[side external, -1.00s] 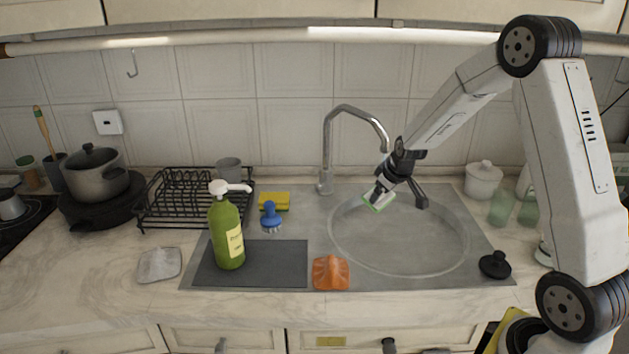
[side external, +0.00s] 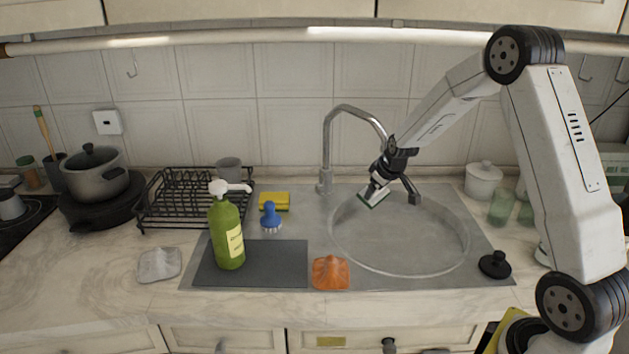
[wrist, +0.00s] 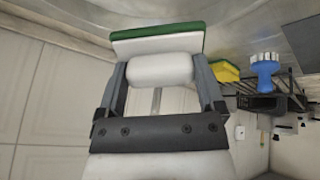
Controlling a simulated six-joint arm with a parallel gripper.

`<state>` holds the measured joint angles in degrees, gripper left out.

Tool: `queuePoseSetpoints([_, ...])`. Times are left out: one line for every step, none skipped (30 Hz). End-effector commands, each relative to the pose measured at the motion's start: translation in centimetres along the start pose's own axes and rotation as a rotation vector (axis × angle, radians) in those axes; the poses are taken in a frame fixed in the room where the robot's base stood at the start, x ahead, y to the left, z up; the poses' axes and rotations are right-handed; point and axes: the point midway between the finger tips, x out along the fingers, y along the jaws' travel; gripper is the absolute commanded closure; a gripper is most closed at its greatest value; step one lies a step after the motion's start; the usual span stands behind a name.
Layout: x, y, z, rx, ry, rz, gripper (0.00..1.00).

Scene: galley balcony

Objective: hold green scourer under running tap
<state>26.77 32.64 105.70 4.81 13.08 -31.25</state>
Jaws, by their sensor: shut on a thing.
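My gripper (side external: 390,190) is shut on the green scourer (side external: 373,196), a white piece with a green layer, above the left part of the round sink (side external: 400,271). In the wrist view, the scourer (wrist: 160,39) sits beyond the fingertips of my gripper (wrist: 160,72), with a white rounded part between the fingers. The chrome tap (side external: 326,145) arches from behind the sink. Its spout end is close to my wrist and partly hidden by it. I cannot make out a water stream.
A green pump bottle (side external: 228,235) stands on a dark mat (side external: 280,265) left of the sink. A blue brush (side external: 270,215) and a yellow sponge (side external: 275,201) are behind it. An orange cloth (side external: 331,272) lies at the front, and a black plug (side external: 495,265) at right.

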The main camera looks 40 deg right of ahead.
Motion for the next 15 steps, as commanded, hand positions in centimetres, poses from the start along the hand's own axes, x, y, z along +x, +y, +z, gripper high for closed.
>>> queuePoseSetpoints([0.0, 0.0, 0.0, 0.000, 0.000, 0.000, 0.79])
queuePoseSetpoints([0.0, 0.0, 0.0, 0.000, 0.000, 0.000, 0.79])
queuePoseSetpoints([0.0, 0.0, 0.0, 0.000, 0.001, 0.000, 0.79])
queuePoseSetpoints([-0.1, 0.0, 0.0, 0.000, 0.001, 0.000, 0.79])
queuePoseSetpoints([-0.1, 0.0, 0.1, 0.000, 0.001, 0.000, 0.79])
queuePoseSetpoints([-0.1, -0.1, 0.1, 0.000, 0.001, 0.000, 0.79])
queuePoseSetpoints([-0.2, -0.1, 0.2, 0.000, 0.001, 0.000, 0.79])
queuePoseSetpoints([-0.2, -0.1, 0.3, 0.000, 0.001, 0.001, 0.79])
queuePoseSetpoints([-0.3, -0.2, 0.4, 0.000, 0.001, 0.001, 0.79])
queuePoseSetpoints([-0.4, -0.2, 0.5, 0.000, 0.001, 0.001, 0.79])
queuePoseSetpoints([-0.5, -0.3, 0.7, 0.000, 0.001, 0.001, 0.79])
queuePoseSetpoints([-0.6, -0.4, 0.8, 0.001, 0.002, 0.001, 0.79])
queuePoseSetpoints([-0.7, -0.4, 1.0, 0.001, 0.001, 0.001, 0.79])
queuePoseSetpoints([-0.8, -0.5, 1.1, 0.001, 0.001, 0.000, 0.79])
queuePoseSetpoints([-0.8, -0.6, 1.4, 0.001, 0.000, 0.000, 0.79])
